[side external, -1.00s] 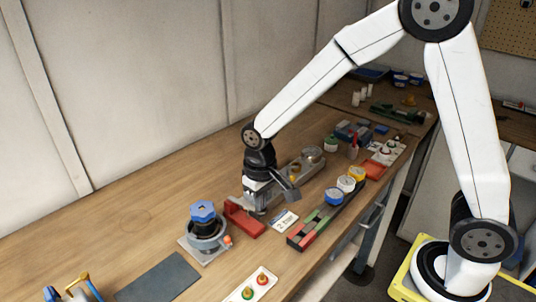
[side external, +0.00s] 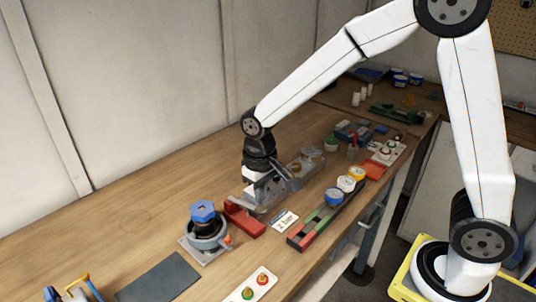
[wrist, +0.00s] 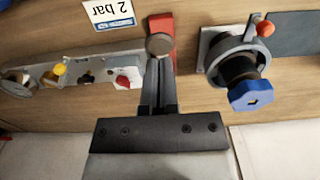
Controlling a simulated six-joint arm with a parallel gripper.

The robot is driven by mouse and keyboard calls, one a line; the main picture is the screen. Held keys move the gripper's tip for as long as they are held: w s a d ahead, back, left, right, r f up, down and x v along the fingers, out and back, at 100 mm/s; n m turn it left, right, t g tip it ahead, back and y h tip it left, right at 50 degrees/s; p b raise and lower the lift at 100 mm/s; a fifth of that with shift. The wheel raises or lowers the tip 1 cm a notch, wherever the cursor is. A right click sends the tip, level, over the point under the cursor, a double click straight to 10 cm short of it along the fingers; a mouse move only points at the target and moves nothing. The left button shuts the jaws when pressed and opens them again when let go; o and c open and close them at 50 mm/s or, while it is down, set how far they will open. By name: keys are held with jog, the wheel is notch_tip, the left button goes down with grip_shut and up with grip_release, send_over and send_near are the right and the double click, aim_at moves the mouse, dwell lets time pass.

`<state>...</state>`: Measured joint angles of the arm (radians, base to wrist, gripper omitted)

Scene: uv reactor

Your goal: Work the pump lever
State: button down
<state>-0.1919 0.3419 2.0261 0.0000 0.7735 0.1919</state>
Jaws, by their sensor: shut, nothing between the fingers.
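The pump lever cannot be told apart with certainty. A red bar-like part (side external: 246,219) lies on the bench just in front of my gripper (side external: 260,203), and it also shows in the wrist view (wrist: 163,22). In the wrist view a round grey metal knob (wrist: 160,44) sits over the red part, right at the tips of my gripper (wrist: 160,62). My gripper is shut, with its fingers together and nothing held. Whether the tips touch the knob cannot be told. In the side view my gripper hides part of this area.
A metal plate (wrist: 101,69) with a gauge, a yellow knob and a red knob lies beside my gripper. A "2 bar" card (wrist: 107,14) is near it. A blue-knobbed valve (side external: 203,212) stands on the other side. A dark mat (side external: 158,277) and bare wood lie beyond.

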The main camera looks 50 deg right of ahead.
jog(key=shift+f, duration=0.45)
jog(key=shift+f, duration=0.35)
